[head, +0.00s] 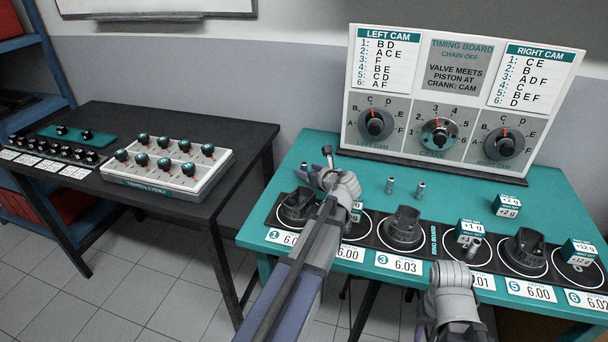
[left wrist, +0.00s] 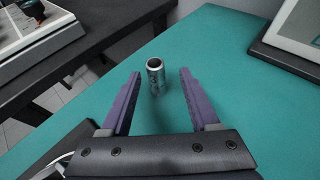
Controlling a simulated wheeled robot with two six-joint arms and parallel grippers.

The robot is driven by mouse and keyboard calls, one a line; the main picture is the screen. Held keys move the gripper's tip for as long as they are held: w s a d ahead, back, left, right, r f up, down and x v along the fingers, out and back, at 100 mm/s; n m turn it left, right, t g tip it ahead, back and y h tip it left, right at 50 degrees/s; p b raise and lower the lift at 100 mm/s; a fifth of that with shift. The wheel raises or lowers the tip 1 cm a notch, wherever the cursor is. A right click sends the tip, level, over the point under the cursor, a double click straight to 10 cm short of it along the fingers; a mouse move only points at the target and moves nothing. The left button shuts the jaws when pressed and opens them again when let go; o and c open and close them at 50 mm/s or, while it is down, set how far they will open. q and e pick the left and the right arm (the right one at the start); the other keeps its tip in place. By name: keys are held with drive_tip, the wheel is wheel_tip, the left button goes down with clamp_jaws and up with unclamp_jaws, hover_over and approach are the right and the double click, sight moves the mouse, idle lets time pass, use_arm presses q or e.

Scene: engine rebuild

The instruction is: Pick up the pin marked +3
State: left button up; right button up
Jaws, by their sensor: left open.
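A small silver metal pin (left wrist: 155,78) stands upright on the teal table in the left wrist view. Faint marks show on its side, but I cannot read them as +3. My left gripper (left wrist: 160,74) is open, with its two purple fingers on either side of the pin and apart from it. In the head view the left gripper (head: 316,165) is at the left part of the table, behind the piston row. Two more silver pins, one (head: 390,185) beside the other (head: 421,190), stand mid-table; their marks are unreadable. My right arm's end shows low in the head view, its jaws unclear.
Dark pistons (head: 403,228) stand on a black strip (head: 362,236) along the table front. The timing board (head: 455,95) rises at the back. A black table (head: 190,205) with a tray is at the left.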

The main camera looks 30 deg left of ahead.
use_arm(q)
drive_tip(key=shift+a+r+b+x, duration=0.15)
drive_tip(key=shift+b+x, duration=0.2)
drive_tip(key=shift+x, duration=1)
drive_tip(key=shift+a+r+b+x, duration=0.1)
drive_tip(key=shift+b+x, duration=0.25)
drive_tip(key=shift+x, duration=1)
drive_tip(key=shift+s+d, duration=0.1)
drive_tip(key=shift+s, duration=0.05)
drive_tip(key=shift+r, duration=0.1)
drive_tip(key=shift+c, duration=0.3)
clamp_jaws()
